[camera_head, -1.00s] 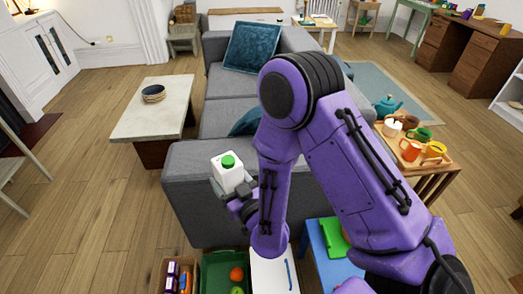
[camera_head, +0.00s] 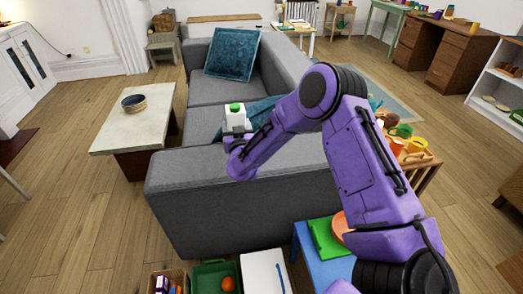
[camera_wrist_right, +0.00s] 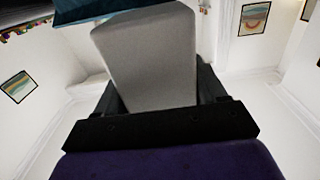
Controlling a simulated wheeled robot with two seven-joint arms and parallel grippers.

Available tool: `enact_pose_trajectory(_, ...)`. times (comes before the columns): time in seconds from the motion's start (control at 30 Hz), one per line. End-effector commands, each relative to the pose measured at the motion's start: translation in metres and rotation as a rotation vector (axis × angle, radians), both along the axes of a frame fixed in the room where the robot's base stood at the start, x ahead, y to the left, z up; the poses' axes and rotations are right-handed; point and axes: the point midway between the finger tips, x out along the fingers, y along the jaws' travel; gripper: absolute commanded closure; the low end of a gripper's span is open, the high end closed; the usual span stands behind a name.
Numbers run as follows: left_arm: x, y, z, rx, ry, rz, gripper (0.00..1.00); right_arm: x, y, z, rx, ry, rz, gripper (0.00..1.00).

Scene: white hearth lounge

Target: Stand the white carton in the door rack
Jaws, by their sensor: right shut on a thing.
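The white carton (camera_head: 236,117) with a green cap is upright in my right gripper (camera_head: 237,132), held up in front of the grey sofa as seen in the head view. In the right wrist view the carton's pale side (camera_wrist_right: 147,58) fills the space between the two dark fingers, which are shut on it. A white box with a blue handle (camera_head: 262,274) stands at the bottom of the head view; I cannot tell what it is. No door rack can be made out. My left gripper is not in view.
The grey sofa (camera_head: 200,182) lies beyond my arm. A low table (camera_head: 118,132) with a bowl stands left. A blue table (camera_head: 318,268) with a green board, and a green crate (camera_head: 199,279) beside a brown box, are near the bottom.

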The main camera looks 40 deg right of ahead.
Motion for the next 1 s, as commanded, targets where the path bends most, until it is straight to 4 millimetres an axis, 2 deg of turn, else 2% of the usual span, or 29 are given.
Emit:
enact_pose_trajectory(0.13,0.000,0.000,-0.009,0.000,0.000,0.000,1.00,-0.015,-0.030,-0.017,0.003,-0.001,-0.004,0.82)
enact_pose_trajectory(0.2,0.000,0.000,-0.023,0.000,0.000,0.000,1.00,-0.020,-0.039,-0.035,0.003,-0.001,-0.002,0.82)
enact_pose_trajectory(0.4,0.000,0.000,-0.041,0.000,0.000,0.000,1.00,-0.030,-0.060,-0.061,0.001,-0.003,0.000,0.82)
enact_pose_trajectory(0.53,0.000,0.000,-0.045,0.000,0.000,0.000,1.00,-0.033,-0.066,-0.066,0.000,-0.004,0.001,0.82)
enact_pose_trajectory(0.63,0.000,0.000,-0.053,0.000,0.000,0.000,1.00,-0.037,-0.073,-0.077,0.001,-0.003,0.000,0.82)
enact_pose_trajectory(0.7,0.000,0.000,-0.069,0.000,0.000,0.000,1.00,-0.037,-0.073,-0.095,0.001,-0.003,0.002,0.82)
enact_pose_trajectory(0.8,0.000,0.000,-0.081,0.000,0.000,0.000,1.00,-0.036,-0.073,-0.108,0.002,-0.003,0.002,0.82)
enact_pose_trajectory(1.0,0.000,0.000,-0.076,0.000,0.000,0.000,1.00,-0.036,-0.072,-0.103,0.000,-0.002,0.002,0.82)
